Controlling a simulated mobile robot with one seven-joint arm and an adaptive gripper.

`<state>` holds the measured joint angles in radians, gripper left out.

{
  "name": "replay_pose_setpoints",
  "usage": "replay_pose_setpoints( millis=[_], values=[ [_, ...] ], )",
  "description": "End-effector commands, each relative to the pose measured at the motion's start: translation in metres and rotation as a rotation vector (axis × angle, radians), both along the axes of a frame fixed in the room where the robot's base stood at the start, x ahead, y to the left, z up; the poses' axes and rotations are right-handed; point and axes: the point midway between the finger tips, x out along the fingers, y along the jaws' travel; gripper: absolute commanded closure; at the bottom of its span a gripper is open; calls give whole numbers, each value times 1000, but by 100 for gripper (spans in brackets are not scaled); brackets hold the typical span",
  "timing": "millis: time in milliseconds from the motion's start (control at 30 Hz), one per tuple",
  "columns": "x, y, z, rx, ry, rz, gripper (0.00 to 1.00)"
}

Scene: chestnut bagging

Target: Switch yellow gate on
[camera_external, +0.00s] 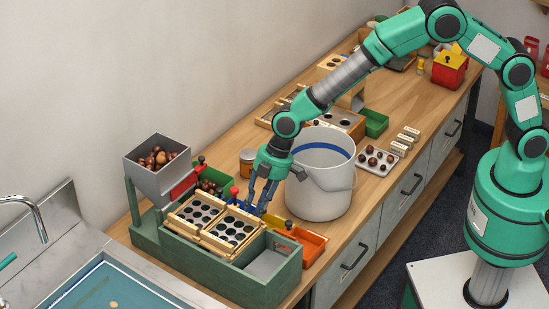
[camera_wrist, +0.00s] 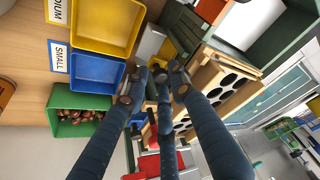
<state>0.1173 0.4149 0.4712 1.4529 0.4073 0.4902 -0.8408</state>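The green sorting machine (camera_external: 270,287) stands at the front end of the wooden bench, with wooden-framed hole plates (camera_external: 232,232) on top. My gripper (camera_external: 260,203) points down at the bin side of these plates; its slim dark fingers hide part of the gates. In the wrist view my gripper (camera_wrist: 153,87) has its fingertips spread apart, with nothing seen held. A small yellow part (camera_wrist: 167,48), probably the yellow gate, shows just beyond the fingertips; contact and its setting cannot be told. The yellow bin (camera_wrist: 106,24) marked MEDIUM lies beside it.
A red-knobbed gate (camera_external: 200,163) is near the chestnut hopper (camera_external: 155,178). A large white bucket (camera_external: 322,195) stands close right of my gripper, above an orange bin (camera_external: 312,242).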

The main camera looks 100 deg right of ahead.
Motion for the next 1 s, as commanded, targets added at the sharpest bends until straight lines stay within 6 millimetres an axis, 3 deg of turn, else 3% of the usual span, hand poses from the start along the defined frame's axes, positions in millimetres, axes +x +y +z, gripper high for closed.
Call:
replay_pose_setpoints(
  millis=[233,367,567,800,1000],
  values=[
    [0,0,0,0,0,0,77],
    [0,0,0,0,0,0,100],
    [0,0,1,0,0,0,100],
    [1,0,34,1,-3,1,100],
    [1,0,38,0,-2,0,100]
  ],
)
